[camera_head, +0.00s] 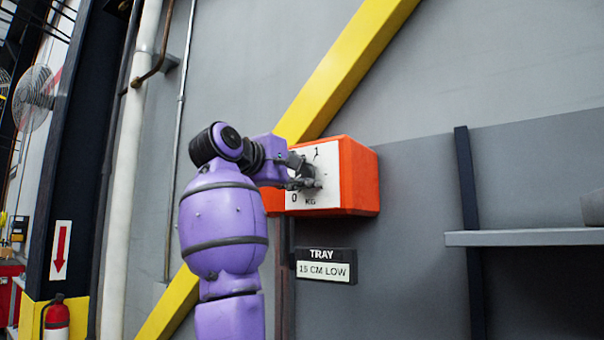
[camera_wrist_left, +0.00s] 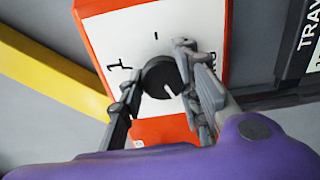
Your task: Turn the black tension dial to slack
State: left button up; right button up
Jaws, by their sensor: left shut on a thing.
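The black dial (camera_wrist_left: 160,77) sits on the white face (camera_wrist_left: 125,30) of an orange box (camera_head: 358,175) on the grey wall. A short white mark on the dial points to the lower right in the left wrist view. In the head view the face carries "1", "0" and "KG"; no word "slack" is readable. My left gripper (camera_head: 303,176) is at the face, its two fingers on either side of the dial in the left wrist view (camera_wrist_left: 155,85), shut on it. In the head view the fingers cover most of the dial. My right gripper is not in view.
A sign (camera_head: 325,266) reading "TRAY 15 CM LOW" is below the box. A grey shelf (camera_head: 525,237) juts out at the right, with an unclear grey object (camera_head: 594,207) at the edge. A yellow diagonal beam (camera_head: 350,65) runs behind the box. White pipes (camera_head: 130,170) stand left.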

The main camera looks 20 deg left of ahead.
pick_arm(q)
jog(key=shift+s+a+r+n, duration=0.1)
jog(key=shift+r+n, duration=0.1)
jog(key=shift+n, duration=0.6)
jog(key=shift+s+r+n, duration=0.1)
jog(key=shift+r+n, duration=0.1)
jog(key=shift+n, duration=0.6)
jog(key=o, duration=1)
jog(key=shift+c, duration=0.2)
jog(key=shift+o, duration=0.6)
jog(key=shift+w, duration=0.15)
jog(key=shift+f, duration=0.15)
jog(key=shift+s+a, duration=0.1)
jog(key=shift+s, duration=0.1)
jog(key=v, duration=1.1)
jog(key=shift+s, duration=0.4)
jog(key=shift+a, duration=0.1)
